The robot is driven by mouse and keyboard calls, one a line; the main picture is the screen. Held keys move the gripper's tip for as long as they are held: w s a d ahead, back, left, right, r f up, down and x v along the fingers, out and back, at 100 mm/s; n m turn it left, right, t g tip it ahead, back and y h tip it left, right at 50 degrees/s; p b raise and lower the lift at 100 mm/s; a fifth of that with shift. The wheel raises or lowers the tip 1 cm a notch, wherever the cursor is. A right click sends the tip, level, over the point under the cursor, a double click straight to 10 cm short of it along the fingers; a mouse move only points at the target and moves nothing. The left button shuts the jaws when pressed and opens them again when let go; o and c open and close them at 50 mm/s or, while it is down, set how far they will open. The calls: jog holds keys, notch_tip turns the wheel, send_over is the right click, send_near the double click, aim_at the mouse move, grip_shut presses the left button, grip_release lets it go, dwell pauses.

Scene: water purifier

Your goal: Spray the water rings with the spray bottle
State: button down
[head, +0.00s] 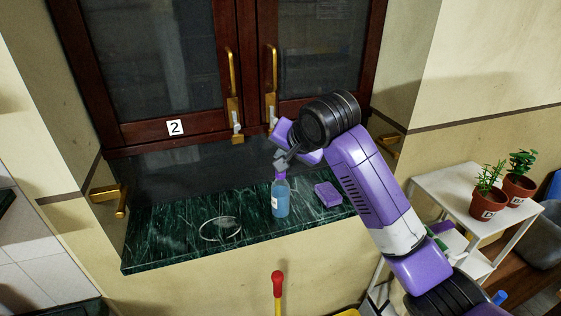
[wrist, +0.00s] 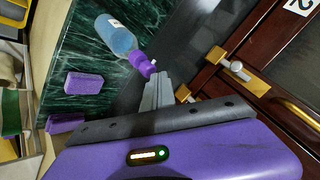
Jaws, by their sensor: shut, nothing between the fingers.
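The spray bottle (head: 280,198), with blue liquid, a white label and a purple head, stands upright on the green marble counter (head: 160,250). In the wrist view it (wrist: 117,37) appears at the upper left. My gripper (head: 283,159) is shut and empty, its fingertips (wrist: 160,82) right at the bottle's head; I cannot tell whether they touch it. A pale water ring (head: 221,229) lies on the counter left of the bottle. Only one ring outline is clear.
A purple sponge (head: 328,194) lies right of the bottle. Dark wood cabinet doors (head: 172,80) with gold handles rise behind the counter. A white shelf (head: 455,205) with potted plants (head: 487,203) stands at the right. The counter's left part is clear.

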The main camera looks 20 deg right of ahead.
jog(key=shift+f, duration=0.15)
dwell(0.3)
jog(key=shift+f, duration=0.3)
jog(key=shift+r+p, duration=0.15)
jog(key=shift+p, duration=0.2)
jog(key=shift+r+p, duration=0.3)
jog(key=shift+p, duration=0.15)
notch_tip(320, 180, up, 6)
jog(key=p, duration=0.5)
jog(key=shift+p, duration=0.3)
dwell(0.5)
